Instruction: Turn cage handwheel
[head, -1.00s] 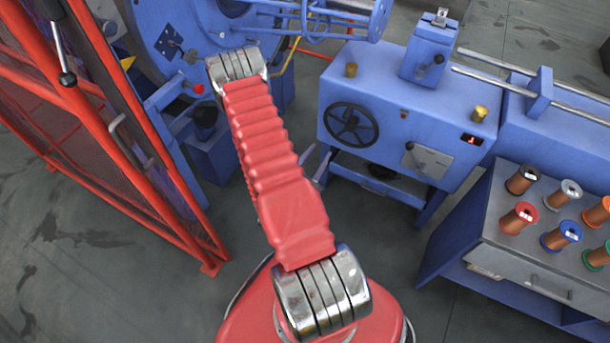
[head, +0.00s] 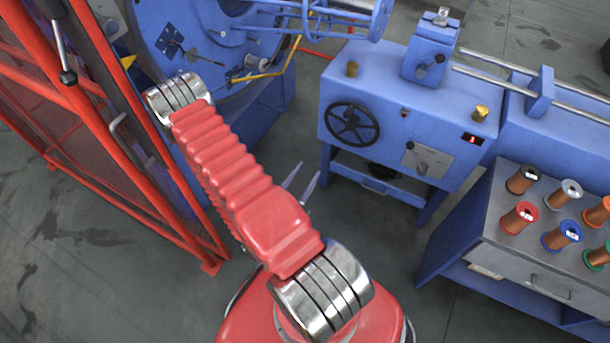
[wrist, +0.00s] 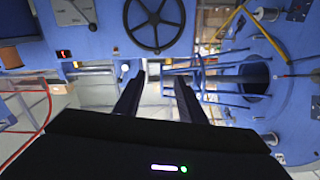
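The black spoked handwheel (head: 352,124) is on the front face of the blue machine box (head: 440,135). It also shows at the top of the wrist view (wrist: 155,19), with nothing touching it. My gripper (head: 302,180) shows as two thin grey fingertips to the lower left of the handwheel, apart from it. In the wrist view my gripper (wrist: 157,78) has its two dark fingers spread with an empty gap between them. The handwheel lies beyond the fingertips there. My red arm hides the rest of the gripper in the head view.
A red mesh fence (head: 150,140) stands to the left. The blue cage end (head: 200,40) is behind my arm. A cart (head: 545,268) with several wire spools is at the right. A lever plate (head: 427,160) is right of the handwheel. Grey floor is clear between the fence and the machine.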

